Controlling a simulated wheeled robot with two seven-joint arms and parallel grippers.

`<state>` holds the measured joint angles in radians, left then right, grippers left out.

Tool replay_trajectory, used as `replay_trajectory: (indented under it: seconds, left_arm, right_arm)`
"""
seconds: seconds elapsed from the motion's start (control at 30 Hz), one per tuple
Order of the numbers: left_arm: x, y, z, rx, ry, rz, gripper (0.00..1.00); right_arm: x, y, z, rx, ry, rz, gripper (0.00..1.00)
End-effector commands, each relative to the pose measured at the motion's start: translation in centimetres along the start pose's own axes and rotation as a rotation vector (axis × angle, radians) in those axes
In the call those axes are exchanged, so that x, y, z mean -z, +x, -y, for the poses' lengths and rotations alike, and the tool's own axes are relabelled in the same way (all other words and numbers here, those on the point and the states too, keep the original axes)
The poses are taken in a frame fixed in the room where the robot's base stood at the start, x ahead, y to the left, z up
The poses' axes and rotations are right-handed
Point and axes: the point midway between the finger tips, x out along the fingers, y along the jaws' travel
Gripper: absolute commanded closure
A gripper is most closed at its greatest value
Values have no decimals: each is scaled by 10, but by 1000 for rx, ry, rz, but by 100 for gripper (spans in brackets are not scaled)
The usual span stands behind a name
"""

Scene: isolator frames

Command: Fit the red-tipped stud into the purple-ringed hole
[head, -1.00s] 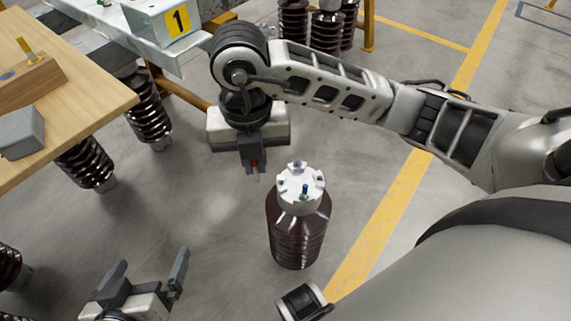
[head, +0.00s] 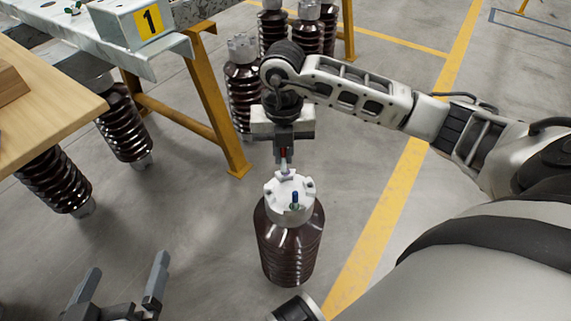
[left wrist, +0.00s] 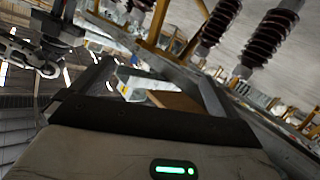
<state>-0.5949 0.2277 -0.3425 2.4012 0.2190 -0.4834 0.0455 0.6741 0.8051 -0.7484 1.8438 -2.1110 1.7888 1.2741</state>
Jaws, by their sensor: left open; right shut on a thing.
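The stud's pale lower end is at the far side of the white cap (head: 289,212) on a brown ribbed insulator (head: 288,245). I cannot tell whether it touches the cap or is in a hole. A blue-tipped stud (head: 295,198) stands in the cap's near side. My left gripper (head: 126,270) is open and empty at the lower left, apart from the insulator.
A wooden table (head: 50,105) is at the left. Behind it a grey bench with a yellow leg (head: 215,110) carries a box marked 1 (head: 150,22). More ribbed insulators (head: 243,92) stand behind my right gripper. The floor between my left gripper and the capped insulator is clear.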

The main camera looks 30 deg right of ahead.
Motion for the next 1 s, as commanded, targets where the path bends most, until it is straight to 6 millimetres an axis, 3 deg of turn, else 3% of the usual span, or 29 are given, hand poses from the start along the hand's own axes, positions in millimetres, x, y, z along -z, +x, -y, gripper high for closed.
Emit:
replay_trajectory:
  seconds: [0.2, 0.3, 0.5, 0.7, 0.73, 0.8, 1.0]
  left_arm:
    - [-7, 3, -1, -20, -38, -16, 0]
    - [-1, 3, -4, -38, -67, -41, 0]
    - [12, 2, -7, -45, -78, -68, 0]
    - [9, 3, -7, -47, -85, -70, 0]
    - [10, 3, -7, -48, -87, -70, 0]
    - [10, 3, -7, -48, -87, -69, 0]
    - [9, 3, -7, -47, -87, -67, 0]
  right_arm:
    - [-6, 28, 5, 2, 1, -2, 100]
    - [-6, 40, 5, 1, 2, -1, 100]
    - [-6, 39, 5, 0, 1, 1, 100]
    - [-6, 44, 5, 1, 1, 0, 100]
    - [-6, 42, 5, 1, 1, 0, 82]
    - [-6, 42, 5, 1, 1, 0, 68]
    - [-6, 42, 5, 1, 1, 0, 68]
